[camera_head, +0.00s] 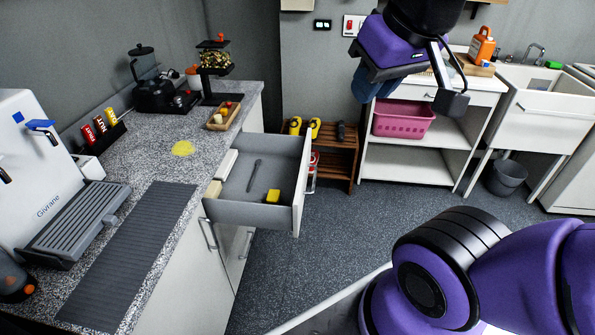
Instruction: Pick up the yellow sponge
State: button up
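A small yellow block, which looks like the sponge (273,196), lies on the floor of the open grey drawer (238,211), near its front right corner. My gripper (452,103) is at the upper right, high up and well apart from the drawer, in front of the white shelf unit. Its black finger parts point downward, but I cannot make out a gap between them. I see nothing held in it. A flat yellow round thing (182,148) lies on the counter.
The drawer also holds a dark utensil (255,175) and pale blocks along its left side. The speckled counter (140,165) carries a coffee machine (45,180) and a tray (224,117). A wooden rack (337,155) stands behind the drawer. Grey floor (350,220) is clear to its right.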

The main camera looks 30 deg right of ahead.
aim_at(273, 196)
jog(key=i+l, duration=0.2)
jog(key=l, duration=0.2)
jog(key=i+l+u, duration=0.15)
jog(key=l, duration=0.2)
jog(key=i+l, duration=0.2)
jog(key=l, duration=0.2)
jog(key=i+l+u, duration=0.1)
jog(key=l, duration=0.3)
